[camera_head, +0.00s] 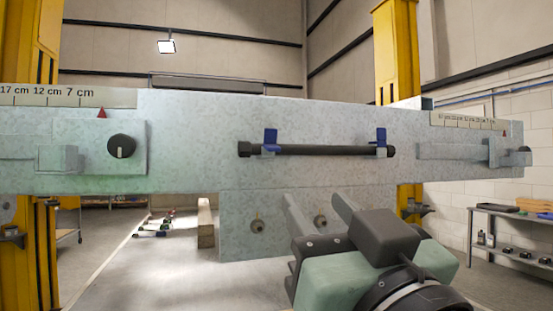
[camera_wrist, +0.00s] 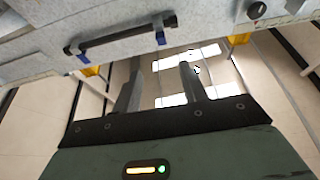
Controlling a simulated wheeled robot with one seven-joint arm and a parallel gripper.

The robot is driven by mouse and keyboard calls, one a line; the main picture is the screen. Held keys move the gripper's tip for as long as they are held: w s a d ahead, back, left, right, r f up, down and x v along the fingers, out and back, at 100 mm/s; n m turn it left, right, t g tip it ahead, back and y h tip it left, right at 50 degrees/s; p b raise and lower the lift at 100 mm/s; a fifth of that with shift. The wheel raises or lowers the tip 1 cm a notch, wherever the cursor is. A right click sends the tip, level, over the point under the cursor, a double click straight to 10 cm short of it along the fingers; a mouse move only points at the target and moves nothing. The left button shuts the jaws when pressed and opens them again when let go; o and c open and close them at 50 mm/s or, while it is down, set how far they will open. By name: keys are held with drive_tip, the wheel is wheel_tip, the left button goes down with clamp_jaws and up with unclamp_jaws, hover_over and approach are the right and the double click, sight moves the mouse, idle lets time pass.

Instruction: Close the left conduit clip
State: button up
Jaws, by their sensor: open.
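A black conduit (camera_head: 320,151) runs level across the pale speckled beam. The left conduit clip (camera_head: 270,137) is blue, and its flap stands up above the conduit near the left end. The right conduit clip (camera_head: 380,135), also blue, stands up in the same way near the right end. In the wrist view the picture is turned over: the left clip (camera_wrist: 160,38) shows at the right and the right clip (camera_wrist: 83,58) at the left. My gripper (camera_head: 314,200) is open and empty, below the conduit and apart from both clips. Its two fingers (camera_wrist: 158,72) are spread.
A black knob (camera_head: 121,146) on a plate is left of the conduit. A sliding bracket (camera_head: 465,152) sticks out at the right. Two small studs, one being the left stud (camera_head: 257,226), sit on the lower panel. Yellow posts (camera_head: 398,60) stand behind. The space before the conduit is clear.

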sight(275, 150)
drive_tip(key=p+x, duration=0.5)
drive_tip(key=x, duration=1)
drive_tip(key=shift+w+a+r+p, duration=0.15)
drive_tip(key=shift+w+p, duration=0.05)
drive_tip(key=shift+p, duration=0.2)
drive_tip(key=shift+x, duration=0.8)
clamp_jaws()
